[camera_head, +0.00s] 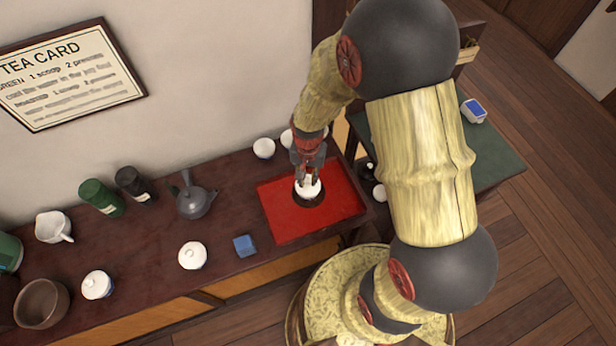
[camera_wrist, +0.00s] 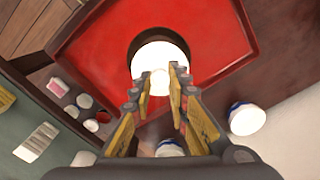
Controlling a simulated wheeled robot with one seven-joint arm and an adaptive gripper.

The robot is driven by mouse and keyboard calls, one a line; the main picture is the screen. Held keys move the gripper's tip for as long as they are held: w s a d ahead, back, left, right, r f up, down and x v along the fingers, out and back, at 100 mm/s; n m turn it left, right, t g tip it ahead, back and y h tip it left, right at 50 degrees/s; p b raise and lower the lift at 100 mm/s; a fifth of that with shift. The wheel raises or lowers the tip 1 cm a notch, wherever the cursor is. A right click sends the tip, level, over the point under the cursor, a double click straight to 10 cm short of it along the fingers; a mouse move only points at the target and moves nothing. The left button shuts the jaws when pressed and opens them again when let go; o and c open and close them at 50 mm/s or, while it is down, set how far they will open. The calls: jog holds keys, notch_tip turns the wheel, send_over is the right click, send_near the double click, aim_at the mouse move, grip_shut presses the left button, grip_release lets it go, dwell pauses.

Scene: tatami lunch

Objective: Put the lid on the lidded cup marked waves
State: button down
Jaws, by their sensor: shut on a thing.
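My gripper (camera_head: 309,176) is over the red tray (camera_head: 277,228), pointing down. Its fingers (camera_wrist: 163,82) are shut on the small knob of a round white lid (camera_wrist: 160,54). In the head view the lid (camera_head: 307,191) sits within a dark round saucer (camera_head: 308,203) on the tray. The saucer (camera_wrist: 137,42) shows as a dark ring around the lid in the wrist view. Whether a cup stands under the lid is hidden. No wave mark can be read on any cup from here.
White lidded cups (camera_head: 193,256) (camera_head: 97,285) stand left on the dark counter, near a blue block (camera_head: 244,246). A white cup (camera_head: 263,148) stands behind the tray. A dark teapot (camera_head: 192,197) and canisters (camera_head: 102,198) stand further left. A green-topped table (camera_head: 490,160) is at right.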

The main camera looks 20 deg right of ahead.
jog(key=c, duration=1.6)
grip_release()
jog(key=shift+c, duration=0.2)
jog(key=shift+o, duration=0.5)
jog(key=o, duration=0.3)
jog(key=shift+r, duration=0.1)
jog(key=shift+r+p, duration=2.45)
jog(key=shift+r, duration=0.5)
jog(key=shift+c, duration=0.8)
jog(key=c, duration=1.1)
grip_shut()
